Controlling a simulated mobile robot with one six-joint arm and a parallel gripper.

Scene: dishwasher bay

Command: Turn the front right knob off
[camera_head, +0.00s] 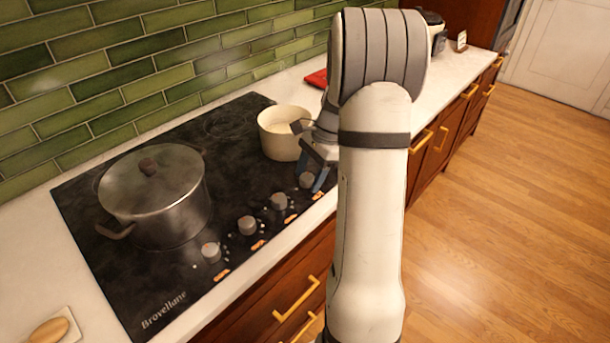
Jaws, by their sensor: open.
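A black cooktop (115,268) has a row of grey knobs along its front right edge. The knob nearest the camera (211,252) shows a small red mark. The second knob (247,225) and third knob (279,201) follow along the row. The far-end knob (306,181) is closest to my gripper (317,172). Orange marks lie beside the knobs. My gripper is open, with dark blue fingers pointing down at the far-end knob. I cannot tell whether they touch it. My arm hides part of the gripper. Which knob is the front right one is not labelled legibly.
A large lidded steel pot (155,205) stands on the near part of the cooktop. A cream pot (282,143) stands close behind my gripper. A red item (316,78) lies on the counter beyond. Drawers with yellow handles (296,298) line the front; the wood floor (500,220) is clear.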

